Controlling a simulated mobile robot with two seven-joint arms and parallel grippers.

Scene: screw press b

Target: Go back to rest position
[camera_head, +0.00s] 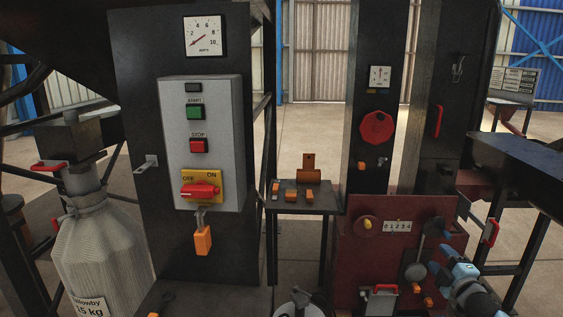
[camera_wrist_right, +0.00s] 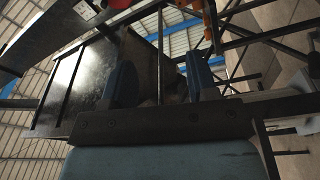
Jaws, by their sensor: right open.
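My right gripper (camera_head: 442,266) is at the lower right of the head view, in front of the dark red machine box (camera_head: 348,250). In the right wrist view, its two blue fingers stand apart with a gap between them (camera_wrist_right: 161,82). I see nothing held in that gap. Whether the gripper touches the lever beside it cannot be told. My left gripper is not in view.
A grey control box (camera_head: 228,130) with a red switch (camera_head: 200,190) hangs on a dark panel. A padlock (camera_head: 203,240) hangs below. A small table (camera_head: 320,205) holds several orange things. A white sack (camera_head: 98,255) hangs left. Dark hopper (camera_head: 525,160) at right.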

